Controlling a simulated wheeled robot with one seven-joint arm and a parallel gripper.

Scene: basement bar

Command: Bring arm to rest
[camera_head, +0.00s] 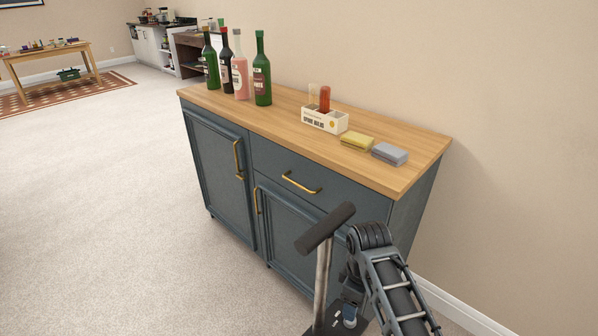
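My arm (392,285) is in the lower right of the head view, in front of the cabinet's right end. Its dark, ribbed link bends at a rounded joint near the cabinet's front and runs down out of the picture. I see no gripper fingers, so whether they hold anything is hidden. A grey post with a dark cylindrical bar on top stands just left of the arm; I cannot tell for sure what it belongs to.
The blue cabinet (222,178) has a wooden top (285,119) carrying several bottles (240,72), a white caddy (325,120) with a red bottle (324,98), a yellow sponge (357,142) and a grey sponge (390,154). Open carpet (90,220) lies left. A wooden table (45,52) stands far back.

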